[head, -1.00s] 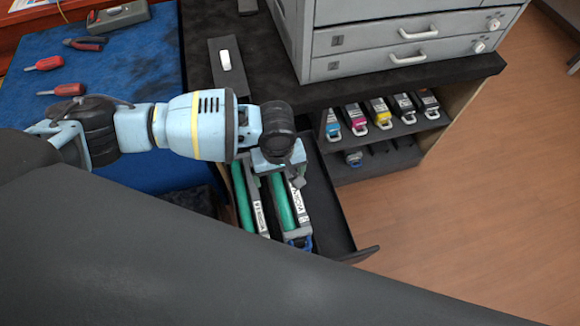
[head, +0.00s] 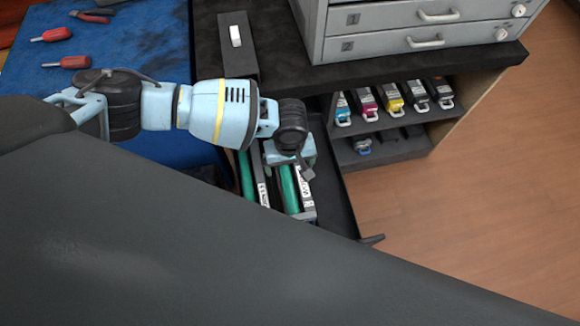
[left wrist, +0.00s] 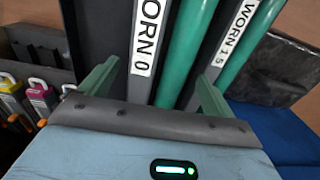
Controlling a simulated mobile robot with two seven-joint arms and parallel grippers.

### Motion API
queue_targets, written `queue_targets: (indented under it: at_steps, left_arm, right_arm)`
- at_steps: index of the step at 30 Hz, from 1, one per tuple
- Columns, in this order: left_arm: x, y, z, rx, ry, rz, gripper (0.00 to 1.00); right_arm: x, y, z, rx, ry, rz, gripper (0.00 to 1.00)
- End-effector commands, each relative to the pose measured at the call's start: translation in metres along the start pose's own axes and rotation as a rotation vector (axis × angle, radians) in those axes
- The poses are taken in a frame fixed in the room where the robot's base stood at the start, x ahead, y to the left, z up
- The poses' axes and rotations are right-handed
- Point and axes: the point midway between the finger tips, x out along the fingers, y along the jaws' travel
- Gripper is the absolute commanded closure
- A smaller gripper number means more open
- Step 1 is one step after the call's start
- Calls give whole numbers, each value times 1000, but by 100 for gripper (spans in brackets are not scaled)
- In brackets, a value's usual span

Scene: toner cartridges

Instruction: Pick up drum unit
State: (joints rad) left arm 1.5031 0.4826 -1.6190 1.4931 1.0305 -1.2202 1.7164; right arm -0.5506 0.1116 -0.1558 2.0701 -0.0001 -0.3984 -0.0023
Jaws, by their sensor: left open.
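Two drum units lie side by side in an open dark drawer (head: 340,205), each a green roller beside a dark strip with a white label. The left drum unit (head: 246,176) shows there labelled "WORN 1.5" (left wrist: 255,43). My left gripper (head: 306,173) is over the right drum unit, open and pointing down. My right gripper is not in view.
A grey drawer cabinet (head: 385,33) stands on the dark worktop (head: 283,65). A shelf below holds several toner cartridges (head: 394,97). A blue mat (head: 120,40) with red-handled tools lies at left. Wooden floor is clear at right.

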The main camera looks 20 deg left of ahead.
Motion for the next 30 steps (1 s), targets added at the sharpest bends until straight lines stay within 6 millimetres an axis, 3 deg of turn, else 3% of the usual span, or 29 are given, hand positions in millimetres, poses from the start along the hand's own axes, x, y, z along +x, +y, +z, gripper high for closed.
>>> queue_targets:
  at_steps: [4, 12, 27, 30]
  left_arm:
    - [14, 0, 0, 0, 0, -1, 11]
    - [14, 0, 0, -1, 1, 1, 12]
    - [14, 0, 0, -1, 0, 0, 78]
    - [14, 0, 0, -1, 1, 2, 85]
  right_arm:
    - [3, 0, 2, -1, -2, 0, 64]
    - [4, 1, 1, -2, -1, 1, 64]
    - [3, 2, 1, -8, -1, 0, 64]
    - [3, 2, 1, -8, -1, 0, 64]
